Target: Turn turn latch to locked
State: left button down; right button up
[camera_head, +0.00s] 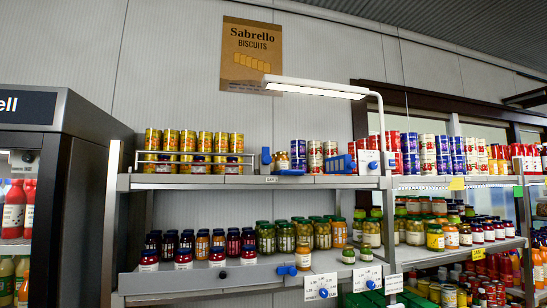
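No gripper of mine shows in this view. Several blue fittings could be the turn latch, and I cannot tell which one it is. Two white plates with small marks and blue knobs hang at the lower shelf's front edge, the left plate (321,287) beside the right plate (367,278). A blue handle-like piece (286,270) sits on the lower shelf's front edge, left of them. A white plate with a blue knob (373,165) stands at the upper shelf's right end. The marks are too small to read, so the latch's position cannot be told.
A grey shelf unit (230,180) holds cans above and jars below. Blue pieces (340,163) stand on its upper shelf. A dark drinks cooler (85,190) stands at left. More stocked shelves (455,185) extend at right. A white lamp (315,88) reaches over the upper shelf.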

aim_at(267, 159)
jog(key=i+l+u, duration=0.1)
jog(key=l, duration=0.4)
jog(key=i+l+u, duration=0.1)
jog(key=l, duration=0.35)
jog(key=i+l, duration=0.2)
jog(key=l, duration=0.35)
jog(key=i+l+u, duration=0.15)
jog(key=l, duration=0.3)
